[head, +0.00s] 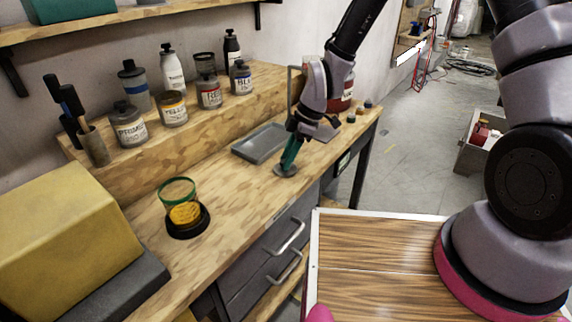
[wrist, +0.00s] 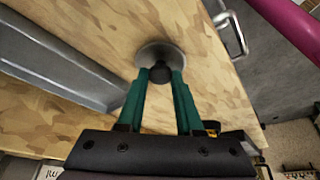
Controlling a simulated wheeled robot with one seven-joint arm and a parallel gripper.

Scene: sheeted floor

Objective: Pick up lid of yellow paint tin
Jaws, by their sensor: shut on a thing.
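The yellow paint tin (head: 173,110) stands on the raised step of the workbench, its label facing out and yellow showing at its top. A round grey lid (head: 283,173) with a dark knob is at the worktop near the front edge; it also shows in the wrist view (wrist: 152,51). My gripper (head: 288,164) points down with its green fingers shut on the lid's dark knob (wrist: 160,73). The lid looks flat, at or just above the wood; I cannot tell whether it touches.
A grey tray (head: 262,144) lies close behind my gripper. A green-rimmed clear container with yellow contents (head: 185,212) stands on a dark base to the left. Primer (head: 129,126), red (head: 210,92) and blue (head: 241,78) tins line the step. Drawer handles (head: 287,238) project below the front edge.

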